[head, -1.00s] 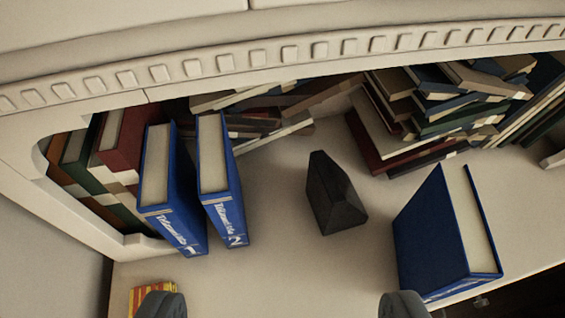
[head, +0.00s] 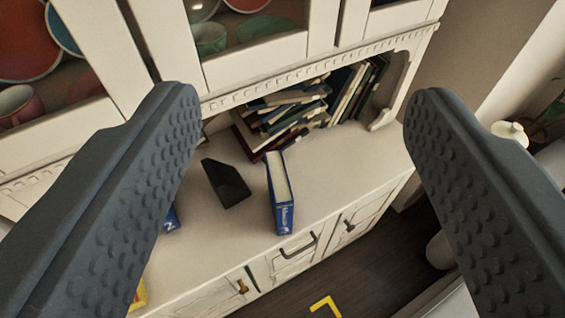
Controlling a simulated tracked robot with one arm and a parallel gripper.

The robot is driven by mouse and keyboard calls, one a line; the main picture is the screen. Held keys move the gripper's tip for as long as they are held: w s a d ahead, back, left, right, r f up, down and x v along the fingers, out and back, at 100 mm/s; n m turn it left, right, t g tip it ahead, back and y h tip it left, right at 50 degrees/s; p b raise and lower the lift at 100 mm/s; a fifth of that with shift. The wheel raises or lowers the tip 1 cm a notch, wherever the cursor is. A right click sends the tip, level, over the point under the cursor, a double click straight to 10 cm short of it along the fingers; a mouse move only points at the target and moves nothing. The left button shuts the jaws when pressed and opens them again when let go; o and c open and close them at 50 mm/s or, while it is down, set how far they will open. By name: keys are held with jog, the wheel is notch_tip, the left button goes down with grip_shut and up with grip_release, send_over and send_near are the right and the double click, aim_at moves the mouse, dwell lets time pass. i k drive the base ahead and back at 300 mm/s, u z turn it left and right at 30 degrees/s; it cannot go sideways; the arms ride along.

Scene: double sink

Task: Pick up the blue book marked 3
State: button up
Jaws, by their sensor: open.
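A thick blue book (head: 273,200) stands upright near the front edge of the cabinet counter, spine toward me with pale pages on top. White lettering shows on its spine, but I cannot read its number. Part of another blue book (head: 171,221), with a white 2, shows lower left behind my left finger. My gripper (head: 302,103) is open and empty, its two dark bumpy fingers spread wide. The upright blue book appears in the gap between them, farther away and untouched.
A dark wedge-shaped block (head: 226,183) is left of the upright book. Piled books (head: 285,115) lie behind it, under the cabinet's carved edge (head: 300,70). Counter (head: 345,170) to its right is clear. Drawer handles (head: 300,247) are below.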

aim_at(281, 200)
jog(key=u, duration=0.05)
jog(key=k, duration=1.1)
jog(key=z, duration=0.75)
jog(key=i, duration=1.3)
jog(key=u, duration=0.1)
